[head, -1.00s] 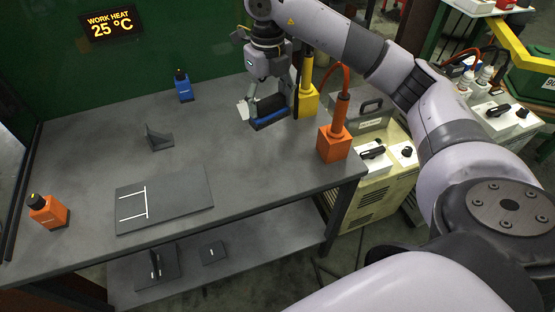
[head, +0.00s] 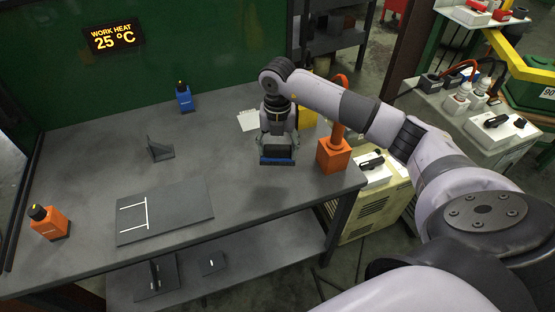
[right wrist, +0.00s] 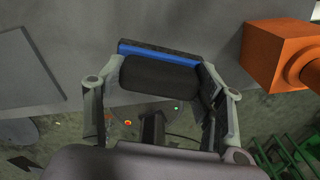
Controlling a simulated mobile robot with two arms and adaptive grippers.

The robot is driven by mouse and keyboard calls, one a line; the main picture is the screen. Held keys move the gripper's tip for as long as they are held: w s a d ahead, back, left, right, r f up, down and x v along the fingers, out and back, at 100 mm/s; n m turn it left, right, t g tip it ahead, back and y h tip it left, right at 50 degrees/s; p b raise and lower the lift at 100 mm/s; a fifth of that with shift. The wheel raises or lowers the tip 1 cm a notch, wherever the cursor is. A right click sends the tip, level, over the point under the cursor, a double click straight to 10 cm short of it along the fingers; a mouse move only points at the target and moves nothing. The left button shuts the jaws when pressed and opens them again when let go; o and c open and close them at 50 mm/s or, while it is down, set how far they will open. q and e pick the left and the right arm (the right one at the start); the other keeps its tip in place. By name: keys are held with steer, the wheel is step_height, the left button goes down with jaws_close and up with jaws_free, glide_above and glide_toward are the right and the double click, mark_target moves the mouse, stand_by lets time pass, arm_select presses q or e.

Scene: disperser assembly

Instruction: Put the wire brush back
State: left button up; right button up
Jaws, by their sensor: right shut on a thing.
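The wire brush (head: 277,160) appears as a dark block with a blue strip along one side. My right gripper (head: 277,147) is shut on it above the right part of the table. In the right wrist view, the brush (right wrist: 160,50) lies across between the two fingers (right wrist: 160,80), its blue strip toward the top. Its bristles cannot be made out. I cannot tell whether the brush touches the table. My left gripper is not in view.
An orange tool block (head: 333,156) stands close to the right of the gripper. A yellow block (head: 308,117) and a white pad (head: 248,121) are behind it.

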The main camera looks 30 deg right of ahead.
mark_target(277, 160)
step_height(277, 160, down, 6)
steer(key=shift+r+p, duration=0.15)
steer(key=shift+p, duration=0.15)
steer(key=shift+f, duration=0.25)
steer(key=o, duration=1.1)
steer(key=shift+r, duration=0.6)
step_height(277, 160, up, 11)
steer(key=shift+r+b, duration=0.1)
steer(key=shift+b, duration=1)
